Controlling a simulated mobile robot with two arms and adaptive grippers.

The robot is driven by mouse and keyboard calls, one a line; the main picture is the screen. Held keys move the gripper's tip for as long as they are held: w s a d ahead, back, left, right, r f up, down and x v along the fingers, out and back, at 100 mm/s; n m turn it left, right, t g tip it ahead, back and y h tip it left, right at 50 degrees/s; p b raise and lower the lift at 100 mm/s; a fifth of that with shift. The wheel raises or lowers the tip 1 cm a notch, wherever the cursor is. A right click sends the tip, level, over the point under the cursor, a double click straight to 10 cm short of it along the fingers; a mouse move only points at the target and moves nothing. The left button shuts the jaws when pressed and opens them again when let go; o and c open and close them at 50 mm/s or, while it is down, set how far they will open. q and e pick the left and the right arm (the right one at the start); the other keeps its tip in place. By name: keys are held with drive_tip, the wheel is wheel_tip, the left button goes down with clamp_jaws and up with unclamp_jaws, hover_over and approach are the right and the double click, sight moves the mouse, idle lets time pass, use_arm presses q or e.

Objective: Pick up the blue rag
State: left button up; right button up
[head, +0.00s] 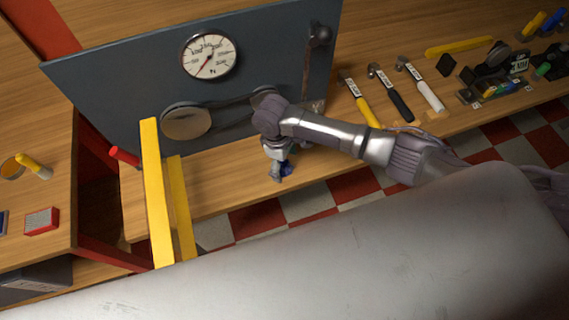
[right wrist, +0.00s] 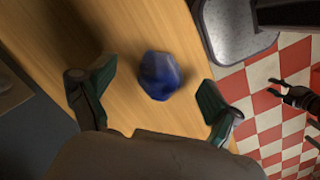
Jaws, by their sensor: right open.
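The blue rag (right wrist: 160,75) is a small crumpled bundle on the wooden workbench. In the right wrist view it lies between the two spread fingers of my right gripper (right wrist: 152,96), with wood visible on both sides of it. In the head view the rag (head: 287,169) is partly hidden behind my right gripper (head: 279,172), which points down near the bench's front edge. The right gripper is open and empty. Whether its fingertips touch the bench cannot be told.
A dark upright panel with a gauge (head: 210,56) and a belt on pulleys stands just behind. A yellow frame (head: 153,190) stands to the left. Several hammers (head: 391,92) lie to the right. The bench's front edge is close, above a red and white checkered floor (head: 310,202).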

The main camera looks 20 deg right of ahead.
drive_tip(key=c, duration=1.2)
drive_tip(key=shift+c, duration=0.2)
drive_tip(key=shift+r, duration=0.6)
wheel_tip(320, 180, up, 3)
drive_tip(key=shift+w+f+b, duration=0.1)
drive_tip(key=shift+b, duration=0.5)
drive_tip(key=s+r, duration=0.7)
drive_tip(key=s, duration=0.5)
drive_tip(key=shift+a+b, duration=0.3)
drive_tip(key=shift+a, duration=0.1)
